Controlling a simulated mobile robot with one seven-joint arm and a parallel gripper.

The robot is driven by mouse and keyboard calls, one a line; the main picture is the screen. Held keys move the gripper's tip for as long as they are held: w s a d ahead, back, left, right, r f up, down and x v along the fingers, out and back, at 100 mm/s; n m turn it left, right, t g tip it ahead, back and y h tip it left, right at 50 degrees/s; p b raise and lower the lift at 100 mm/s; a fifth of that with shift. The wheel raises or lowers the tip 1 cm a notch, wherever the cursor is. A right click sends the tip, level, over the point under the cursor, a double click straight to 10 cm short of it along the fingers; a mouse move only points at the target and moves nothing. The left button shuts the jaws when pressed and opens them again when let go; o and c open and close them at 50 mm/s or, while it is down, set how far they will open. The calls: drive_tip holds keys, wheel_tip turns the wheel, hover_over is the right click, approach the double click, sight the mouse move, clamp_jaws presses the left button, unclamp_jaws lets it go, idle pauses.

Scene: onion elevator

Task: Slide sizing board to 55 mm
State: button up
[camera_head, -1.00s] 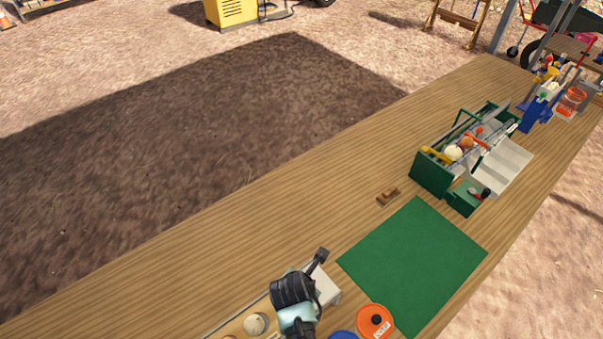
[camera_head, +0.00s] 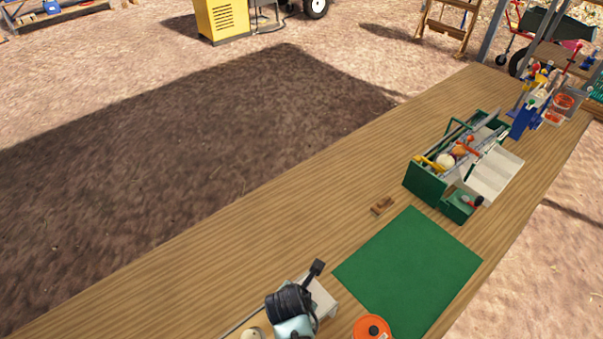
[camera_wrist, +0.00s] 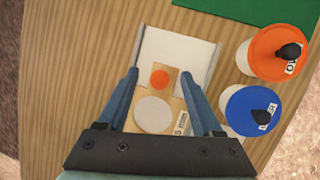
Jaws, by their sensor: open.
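In the wrist view, a wooden board (camera_wrist: 176,97) lies in a white track (camera_wrist: 180,50) with grey side rails. An orange round spot (camera_wrist: 160,79) and a larger pale round (camera_wrist: 153,114) show on or in it; I cannot tell if they are holes or objects. A small label (camera_wrist: 181,124) with unreadable marks sits by its right edge. My gripper (camera_wrist: 159,74) is open, its blue fingers on either side of the board. I cannot tell whether they touch it. In the head view, my dark wrist hides most of the board and track.
An orange-lidded container (camera_wrist: 278,53) and a blue-lidded container (camera_wrist: 251,110) stand close on the right. A green mat (camera_head: 408,272) lies beyond. A green toolbox (camera_head: 425,183) and a small brown block (camera_head: 382,205) are farther along. The wooden table (camera_head: 230,225) is clear on the left.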

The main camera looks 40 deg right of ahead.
drive_tip(key=shift+r+p, duration=2.85)
drive_tip(key=shift+r, duration=0.05)
